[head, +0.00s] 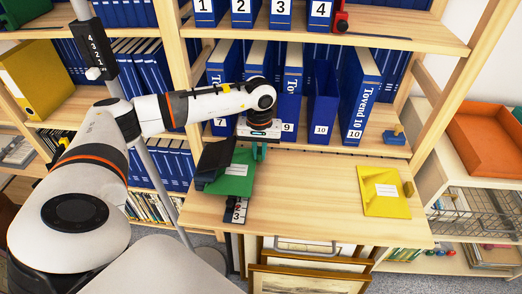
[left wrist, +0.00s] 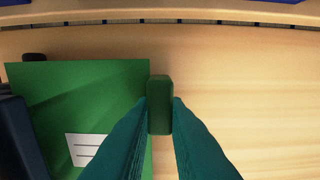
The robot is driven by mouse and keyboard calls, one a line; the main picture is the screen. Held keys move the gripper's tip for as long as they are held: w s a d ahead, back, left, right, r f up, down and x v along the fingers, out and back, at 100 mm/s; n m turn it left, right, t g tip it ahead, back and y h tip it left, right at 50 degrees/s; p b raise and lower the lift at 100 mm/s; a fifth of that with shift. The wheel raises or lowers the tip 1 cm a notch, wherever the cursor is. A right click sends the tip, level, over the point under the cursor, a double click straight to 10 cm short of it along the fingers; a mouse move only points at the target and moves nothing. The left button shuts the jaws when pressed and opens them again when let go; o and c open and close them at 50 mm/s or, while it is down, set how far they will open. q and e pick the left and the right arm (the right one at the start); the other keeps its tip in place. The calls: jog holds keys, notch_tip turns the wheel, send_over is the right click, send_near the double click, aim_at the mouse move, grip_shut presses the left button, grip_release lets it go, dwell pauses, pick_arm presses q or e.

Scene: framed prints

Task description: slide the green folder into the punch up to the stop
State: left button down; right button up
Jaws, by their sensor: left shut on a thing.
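The green folder (head: 236,182) with a white label lies on the wooden desk in the head view. It also shows in the left wrist view (left wrist: 85,95). The black punch (head: 213,163) stands against its left side; its dark body (left wrist: 15,135) is cut off at the left edge of the wrist view. The folder's left edge meets the punch, but how deep it sits inside cannot be told. My left gripper (head: 259,152) is shut on the dark green grip block (left wrist: 160,104) at the folder's right edge. My right gripper is not in view.
Blue binders (head: 360,95) stand on the shelf behind. An orange tray (head: 487,138) is far right.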

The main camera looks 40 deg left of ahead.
pick_arm(q)
jog(key=c, duration=1.3)
grip_release()
jog(key=shift+c, duration=0.2)
jog(key=shift+r+p, duration=2.15)
jog(key=shift+r, duration=1.35)
jog(key=shift+a, duration=0.2)
jog(key=shift+w, duration=0.1)
